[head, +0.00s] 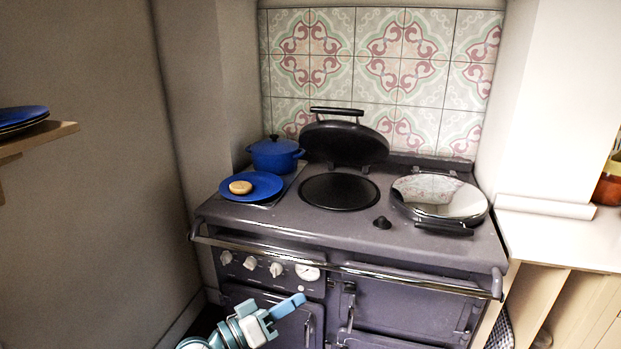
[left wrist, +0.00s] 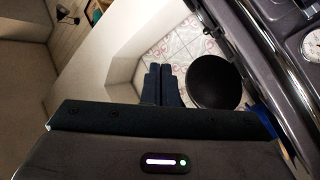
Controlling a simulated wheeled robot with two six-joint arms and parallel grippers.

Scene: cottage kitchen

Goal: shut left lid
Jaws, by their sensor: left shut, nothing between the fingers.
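The left lid (head: 345,142) of the range cooker (head: 290,222) stands raised and tilted back, its dark underside facing forward and its handle (head: 337,111) at the top. Below it the round dark left hotplate (head: 339,191) is uncovered. In the left wrist view, a dark disc that looks like the raised lid (left wrist: 215,82) is beyond my fingers. My left gripper (head: 292,305) is low in front of the cooker's oven doors, well below and apart from the lid. Its fingers (left wrist: 161,72) are together and empty. My right gripper is not in view.
A shiny right lid (head: 465,203) lies down over its place. A blue pot (head: 275,154) and a blue plate (head: 262,193) with a tan round item (head: 240,187) stand left of the hotplate. A metal rail (head: 340,268) runs along the cooker's front. A wooden shelf (head: 40,138) juts in at left.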

